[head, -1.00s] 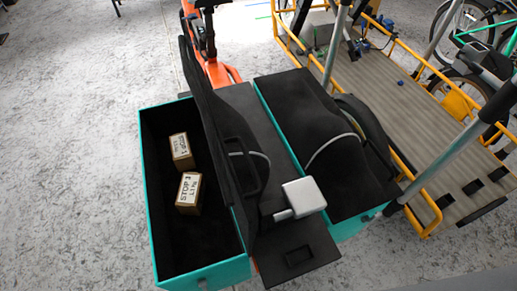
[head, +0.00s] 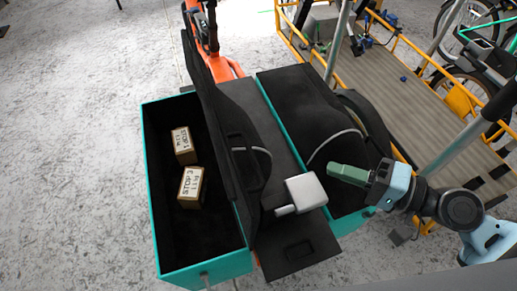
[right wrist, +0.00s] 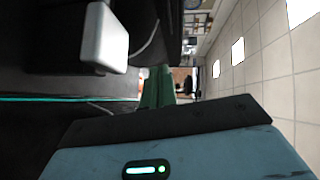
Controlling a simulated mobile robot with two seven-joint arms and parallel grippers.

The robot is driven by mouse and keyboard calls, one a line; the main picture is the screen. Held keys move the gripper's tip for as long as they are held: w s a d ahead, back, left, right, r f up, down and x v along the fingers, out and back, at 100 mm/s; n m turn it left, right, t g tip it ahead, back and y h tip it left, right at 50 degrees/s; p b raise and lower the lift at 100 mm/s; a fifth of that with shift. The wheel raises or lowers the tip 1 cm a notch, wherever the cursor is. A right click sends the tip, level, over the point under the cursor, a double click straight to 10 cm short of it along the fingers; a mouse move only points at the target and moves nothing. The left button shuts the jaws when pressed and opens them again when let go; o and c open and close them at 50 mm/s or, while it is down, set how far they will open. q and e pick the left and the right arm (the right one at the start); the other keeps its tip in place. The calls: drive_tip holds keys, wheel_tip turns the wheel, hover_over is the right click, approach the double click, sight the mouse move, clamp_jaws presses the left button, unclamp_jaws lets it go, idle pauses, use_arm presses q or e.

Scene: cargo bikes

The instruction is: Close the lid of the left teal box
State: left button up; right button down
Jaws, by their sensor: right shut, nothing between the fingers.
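The left teal box (head: 149,190) stands open in the head view, with two cardboard parcels inside, one (head: 184,146) behind the other (head: 191,187). Its black lid (head: 222,130) stands up, roughly vertical, along the box's right side. My right gripper (head: 332,171) has green fingers, shut and empty. It is above the right teal box's closed black lid (head: 300,110), right of the raised lid and apart from it. In the right wrist view the green fingers (right wrist: 157,88) point away from the camera. My left gripper is not in view.
A light grey block (head: 306,191) on the bike's rear, between the boxes, lies between my right gripper and the raised lid; it also shows in the right wrist view (right wrist: 104,36). A yellow-railed cargo platform (head: 400,100) is at the right. The floor left of the box is clear.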

drive_tip(key=w+a+p, duration=0.4)
drive_tip(key=a+p, duration=0.1)
drive_tip(key=a, duration=0.7)
drive_tip(key=shift+a, duration=0.25)
idle(0.5)
